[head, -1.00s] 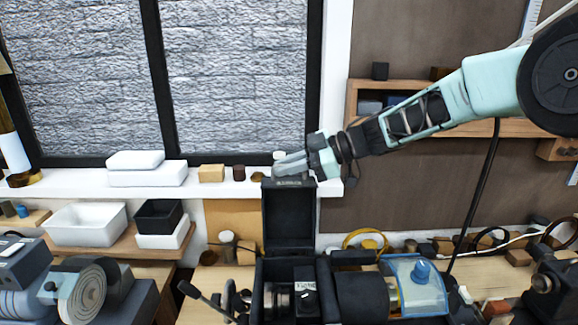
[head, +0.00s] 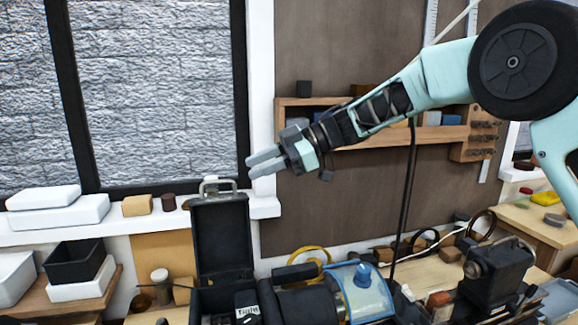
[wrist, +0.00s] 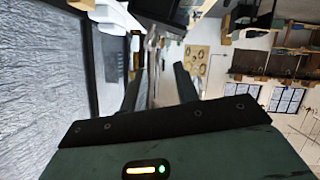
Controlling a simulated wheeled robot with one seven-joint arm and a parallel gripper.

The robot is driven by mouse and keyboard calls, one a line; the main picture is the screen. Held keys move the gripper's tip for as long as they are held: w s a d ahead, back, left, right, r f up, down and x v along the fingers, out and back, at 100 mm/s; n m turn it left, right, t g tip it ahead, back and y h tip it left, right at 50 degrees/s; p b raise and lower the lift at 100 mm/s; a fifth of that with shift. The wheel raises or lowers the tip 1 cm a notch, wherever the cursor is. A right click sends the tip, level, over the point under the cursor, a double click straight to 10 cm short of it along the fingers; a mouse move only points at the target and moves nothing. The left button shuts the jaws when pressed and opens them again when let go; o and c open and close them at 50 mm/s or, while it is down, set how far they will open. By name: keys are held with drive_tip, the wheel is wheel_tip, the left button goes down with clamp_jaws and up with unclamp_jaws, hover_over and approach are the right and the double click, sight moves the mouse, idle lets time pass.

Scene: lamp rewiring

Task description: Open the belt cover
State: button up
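The black belt cover (head: 222,240) stands upright, swung open, at the left end of the black machine in the head view. A metal handle (head: 217,184) tops it. Below it, the housing (head: 212,298) is open, its inside partly cut off by the bottom edge. My gripper (head: 262,164) is above and to the right of the cover, apart from it, with its fingers pointing left. In the wrist view the two dark fingers of my gripper (wrist: 159,90) are spread, with a gap between them and nothing clearly held.
A blue clear guard (head: 360,290) sits on the machine to the right. The window sill (head: 120,220) behind holds white boxes (head: 60,207) and small blocks. A wooden shelf (head: 350,138) hangs on the wall behind my arm. The air around my gripper is clear.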

drive_tip(key=b+v, duration=0.2)
drive_tip(key=v, duration=0.4)
drive_tip(key=shift+d+r, duration=0.15)
drive_tip(key=shift+d, duration=0.25)
drive_tip(key=shift+a, duration=0.1)
